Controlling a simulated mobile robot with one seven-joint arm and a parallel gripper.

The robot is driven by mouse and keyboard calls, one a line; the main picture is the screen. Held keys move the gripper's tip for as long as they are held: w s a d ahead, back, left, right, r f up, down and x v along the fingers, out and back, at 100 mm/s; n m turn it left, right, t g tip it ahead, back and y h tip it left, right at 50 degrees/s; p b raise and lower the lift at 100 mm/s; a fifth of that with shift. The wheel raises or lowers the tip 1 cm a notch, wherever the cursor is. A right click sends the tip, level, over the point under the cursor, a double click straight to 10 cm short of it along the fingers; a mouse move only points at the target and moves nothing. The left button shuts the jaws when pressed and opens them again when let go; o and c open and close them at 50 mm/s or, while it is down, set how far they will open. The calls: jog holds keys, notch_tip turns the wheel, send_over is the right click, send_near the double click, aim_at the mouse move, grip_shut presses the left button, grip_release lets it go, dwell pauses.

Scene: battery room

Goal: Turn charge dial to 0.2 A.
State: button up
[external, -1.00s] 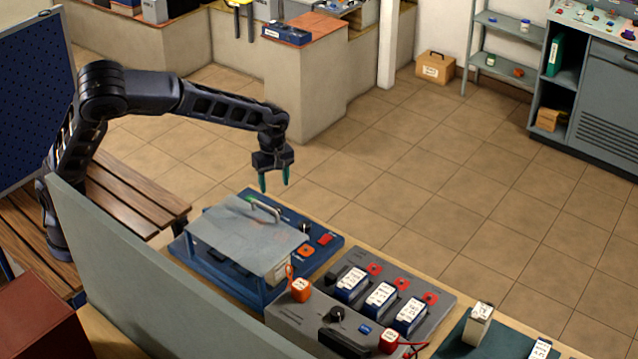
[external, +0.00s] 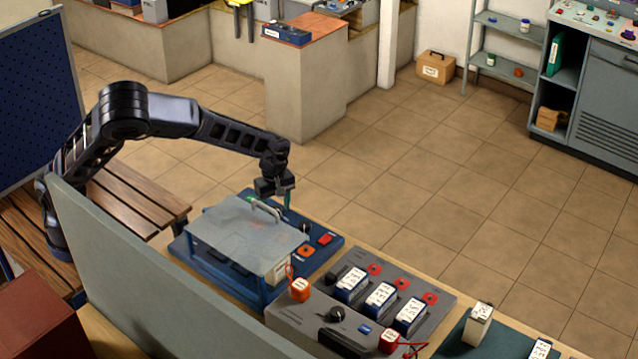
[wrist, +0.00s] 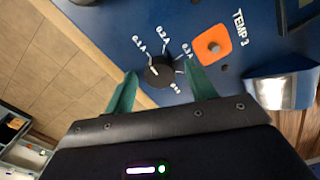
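The charge dial (wrist: 160,71) is a round black knob on the blue panel in the wrist view, with white labels 0.1 A, 0.2 A and 0.3 A around it and a fourth label too small to read. A white mark shows on the dial's left part; I cannot tell for certain which label it points at. My gripper (wrist: 162,76) is open, with one teal finger on each side of the dial; contact is not clear. In the external view my gripper (external: 286,201) is low over the blue charger (external: 333,247), beside its handled cover (external: 235,238).
A metal handle (wrist: 285,90) is close to the right finger. A red switch (external: 325,239) is on the blue panel. A grey panel (external: 295,318) with several labelled blocks stands to the right.

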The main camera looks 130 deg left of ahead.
jog(key=c, duration=0.9)
jog(key=shift+m, duration=0.3)
jog(key=m, duration=0.3)
jog(key=shift+m, duration=2.5)
jog(key=o, duration=1)
jog(key=shift+r, duration=0.15)
